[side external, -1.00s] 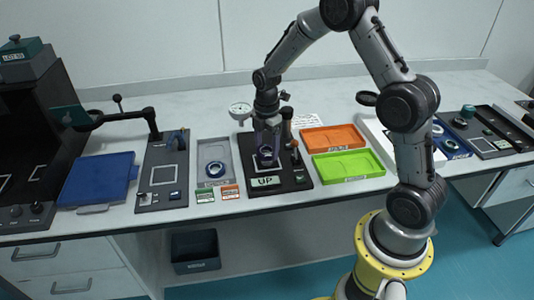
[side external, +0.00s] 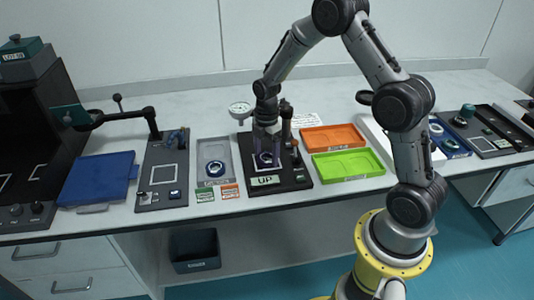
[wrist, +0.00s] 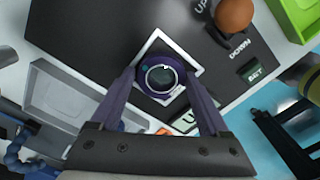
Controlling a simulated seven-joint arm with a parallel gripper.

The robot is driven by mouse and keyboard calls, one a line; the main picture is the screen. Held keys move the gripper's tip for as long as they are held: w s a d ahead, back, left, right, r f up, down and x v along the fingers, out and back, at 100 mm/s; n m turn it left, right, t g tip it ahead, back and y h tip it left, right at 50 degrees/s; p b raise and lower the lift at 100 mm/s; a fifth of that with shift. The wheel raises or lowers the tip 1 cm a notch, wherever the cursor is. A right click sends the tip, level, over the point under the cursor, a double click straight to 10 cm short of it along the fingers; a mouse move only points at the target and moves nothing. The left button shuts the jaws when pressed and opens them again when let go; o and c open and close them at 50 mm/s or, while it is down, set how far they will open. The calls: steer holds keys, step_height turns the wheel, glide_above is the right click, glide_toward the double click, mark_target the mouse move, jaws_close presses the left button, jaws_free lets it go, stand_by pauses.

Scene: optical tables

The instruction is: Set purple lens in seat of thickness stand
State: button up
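The purple lens (wrist: 161,78), a dark disc in a purple ring, is between the purple fingers of my gripper (wrist: 160,75) in the wrist view. The fingers flank its ring on both sides and appear shut on it. In the side view the lens (side external: 265,158) is low over the thickness stand (side external: 292,183), inside its white square outline. My gripper (side external: 266,150) points straight down there. The seat is hidden under the lens, so I cannot tell whether the lens touches it.
An orange tray (side external: 333,137) and a green tray (side external: 347,164) lie right of the stand. The stand's post (side external: 286,122) rises close beside my gripper.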

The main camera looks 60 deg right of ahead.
mark_target(267, 157)
steer(key=o, duration=0.4)
steer(key=shift+s+f, duration=0.35)
steer(key=shift+f, duration=0.4)
steer(key=shift+c, duration=0.2)
steer(key=s+a+r+m+t, duration=0.1)
steer(key=s+a+r+m, duration=0.1)
steer(key=r, duration=0.8)
steer(key=s+a+r+m, duration=0.1)
steer(key=s+a+r, duration=0.1)
steer(key=r, duration=0.8)
steer(key=s+a+r+m+t, duration=0.2)
steer(key=s+m, duration=0.4)
steer(key=s, duration=0.4)
steer(key=s+a+r+m+t, duration=0.2)
steer(key=s+m, duration=0.4)
steer(key=s, duration=0.4)
steer(key=a+r, duration=0.1)
steer(key=a, duration=0.1)
steer(key=shift+a+m, duration=0.35)
steer(key=shift+m, duration=0.05)
steer(key=shift+r, duration=0.1)
